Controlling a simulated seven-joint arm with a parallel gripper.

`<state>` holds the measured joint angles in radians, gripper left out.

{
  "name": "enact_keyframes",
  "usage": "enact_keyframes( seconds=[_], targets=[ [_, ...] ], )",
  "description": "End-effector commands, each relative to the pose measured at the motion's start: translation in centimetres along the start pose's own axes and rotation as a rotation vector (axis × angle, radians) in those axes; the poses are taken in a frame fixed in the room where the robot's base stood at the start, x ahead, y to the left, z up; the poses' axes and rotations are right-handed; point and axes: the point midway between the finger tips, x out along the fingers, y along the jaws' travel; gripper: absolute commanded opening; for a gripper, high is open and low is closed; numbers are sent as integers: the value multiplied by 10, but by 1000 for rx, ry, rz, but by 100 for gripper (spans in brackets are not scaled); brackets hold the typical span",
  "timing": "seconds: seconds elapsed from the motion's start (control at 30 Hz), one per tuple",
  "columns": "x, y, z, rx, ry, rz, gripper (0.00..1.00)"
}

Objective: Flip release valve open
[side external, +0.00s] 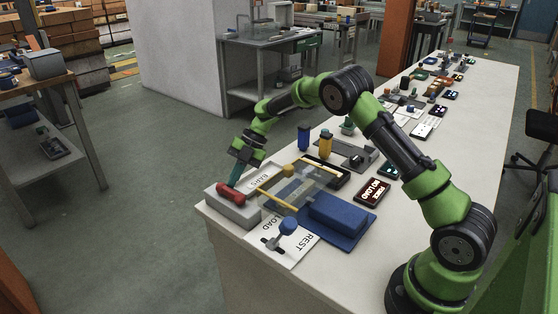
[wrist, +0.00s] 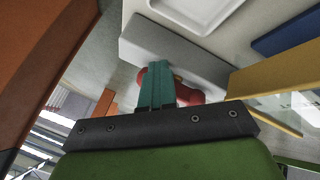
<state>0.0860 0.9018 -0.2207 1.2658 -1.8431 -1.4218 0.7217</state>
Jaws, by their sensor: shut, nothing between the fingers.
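A red valve handle (side external: 230,191) sits on a light grey block (side external: 226,206) at the near left corner of the white table. In the wrist view the red handle (wrist: 186,93) shows on both sides of my fingers, in front of the grey block (wrist: 150,42). My gripper (side external: 233,183) points down with its teal fingertips at the handle. In the wrist view the teal fingers (wrist: 157,72) are together, with nothing seen between them. They overlap the handle, and I cannot tell whether they touch it. The fingers hide the handle's middle.
A clear box with yellow edges (side external: 280,204) stands just right of the block. A blue block (side external: 337,212) on a blue plate and a white "LOAD REST" card (side external: 274,251) are near it. Blue and yellow upright pieces (side external: 326,144) stand behind. The table's left edge is close.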

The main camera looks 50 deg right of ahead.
Motion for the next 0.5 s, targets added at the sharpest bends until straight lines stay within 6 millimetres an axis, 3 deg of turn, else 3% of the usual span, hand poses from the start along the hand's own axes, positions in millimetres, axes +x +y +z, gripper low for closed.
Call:
enact_keyframes(
  seconds=[0.5],
  targets=[
    [7,9,-4,1,7,14,0]
  ],
)
